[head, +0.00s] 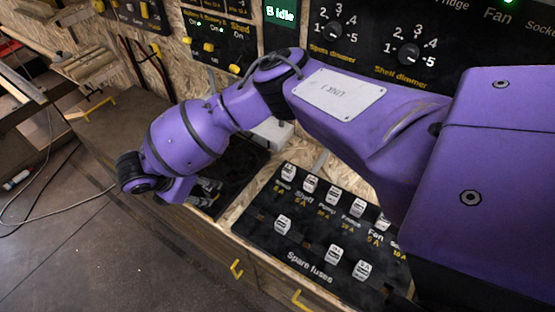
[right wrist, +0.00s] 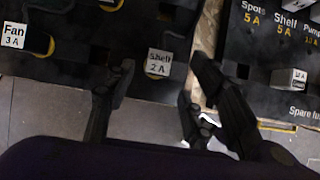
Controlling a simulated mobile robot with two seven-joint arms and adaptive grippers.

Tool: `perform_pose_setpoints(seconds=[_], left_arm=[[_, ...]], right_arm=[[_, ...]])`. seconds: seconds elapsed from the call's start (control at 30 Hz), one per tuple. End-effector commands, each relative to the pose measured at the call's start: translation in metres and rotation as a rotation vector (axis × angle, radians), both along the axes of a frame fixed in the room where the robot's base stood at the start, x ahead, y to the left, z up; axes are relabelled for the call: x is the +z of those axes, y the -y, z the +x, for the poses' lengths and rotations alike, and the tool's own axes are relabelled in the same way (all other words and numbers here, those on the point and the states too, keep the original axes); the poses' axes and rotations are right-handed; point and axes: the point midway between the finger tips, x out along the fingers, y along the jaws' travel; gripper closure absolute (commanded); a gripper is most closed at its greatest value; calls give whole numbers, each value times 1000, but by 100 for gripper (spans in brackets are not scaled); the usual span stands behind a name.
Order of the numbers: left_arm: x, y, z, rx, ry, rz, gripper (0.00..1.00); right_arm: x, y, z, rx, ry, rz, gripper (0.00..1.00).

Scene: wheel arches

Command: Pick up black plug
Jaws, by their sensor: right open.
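My right arm crosses the head view from the right, and its gripper (head: 207,190) hangs low over the dark panel at the bench front. In the right wrist view the gripper (right wrist: 162,63) is open, with dark fingers apart on either side of a white fuse labelled Shell 2 A (right wrist: 158,63). Nothing is clearly held. I cannot make out a black plug with certainty; dark parts blend into the black panel. A dark piece with shiny bits (right wrist: 192,122) lies beside the right finger, and I cannot tell what it is. My left gripper is not in view.
A black fuse panel (head: 262,243) with several white fuses and a spare row lies right of the gripper. A white Fan fuse (right wrist: 13,36) is at left in the wrist view. Upright panels with dimmer knobs (head: 337,31) stand behind. Grey floor (head: 70,240) is open at left.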

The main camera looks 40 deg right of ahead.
Motion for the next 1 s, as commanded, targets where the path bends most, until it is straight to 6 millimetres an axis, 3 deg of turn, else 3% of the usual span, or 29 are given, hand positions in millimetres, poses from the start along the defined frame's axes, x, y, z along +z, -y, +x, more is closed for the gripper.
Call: perform_pose_setpoints(seconds=[0.03,0.23,0.57,0.9,1.0], left_arm=[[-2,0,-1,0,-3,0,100],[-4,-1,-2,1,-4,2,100],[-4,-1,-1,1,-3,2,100],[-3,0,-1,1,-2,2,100],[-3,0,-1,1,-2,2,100]], right_arm=[[-13,4,-1,-4,-10,-3,52],[-39,15,6,-3,-12,-2,52],[-44,18,7,-3,-12,0,53],[-43,18,8,-3,-10,0,98],[-43,18,8,-3,-10,0,100]])
